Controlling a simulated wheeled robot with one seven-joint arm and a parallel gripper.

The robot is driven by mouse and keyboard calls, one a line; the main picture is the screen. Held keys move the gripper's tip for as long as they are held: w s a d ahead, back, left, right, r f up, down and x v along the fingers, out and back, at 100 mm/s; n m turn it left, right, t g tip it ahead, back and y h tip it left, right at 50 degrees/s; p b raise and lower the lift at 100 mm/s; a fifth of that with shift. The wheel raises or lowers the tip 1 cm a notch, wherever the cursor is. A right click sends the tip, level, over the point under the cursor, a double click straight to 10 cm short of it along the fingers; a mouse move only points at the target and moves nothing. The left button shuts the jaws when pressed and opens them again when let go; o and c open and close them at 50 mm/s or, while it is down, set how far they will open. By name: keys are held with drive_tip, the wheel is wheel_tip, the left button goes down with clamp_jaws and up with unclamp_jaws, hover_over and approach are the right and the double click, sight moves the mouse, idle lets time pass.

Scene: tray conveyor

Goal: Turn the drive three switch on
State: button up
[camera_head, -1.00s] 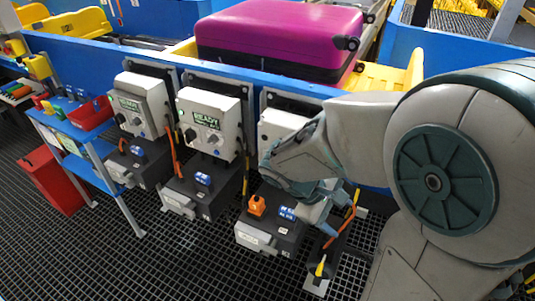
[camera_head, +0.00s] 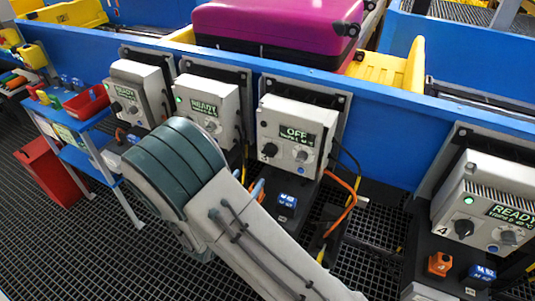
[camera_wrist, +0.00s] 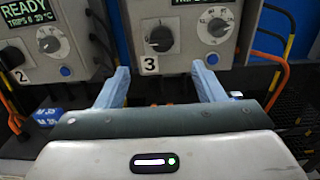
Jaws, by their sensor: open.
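The drive three box (camera_head: 291,117) is a white control box whose display reads OFF in the head view. Its black switch knob (camera_head: 270,149) is at the lower left of its face, beside a smaller grey dial (camera_head: 301,156). In the wrist view the black knob (camera_wrist: 161,38) sits above the label 3 (camera_wrist: 149,63). My gripper (camera_wrist: 161,83) is open and empty, its two blue fingers spread below and to either side of the knob, apart from it. In the head view the gripper is hidden behind my arm.
Drive two box (camera_head: 208,109) is at left and drive four box (camera_head: 485,204) at right; both displays read READY. An orange cable (camera_head: 347,205) loops by drive three's right side. A blue conveyor wall (camera_head: 385,130) runs behind, with a magenta suitcase (camera_head: 275,27) above.

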sight(267, 154)
drive_tip(key=p+x, duration=0.1)
drive_tip(key=x, duration=1.2)
drive_tip(key=shift+w+d, duration=0.15)
drive_tip(key=c, duration=1)
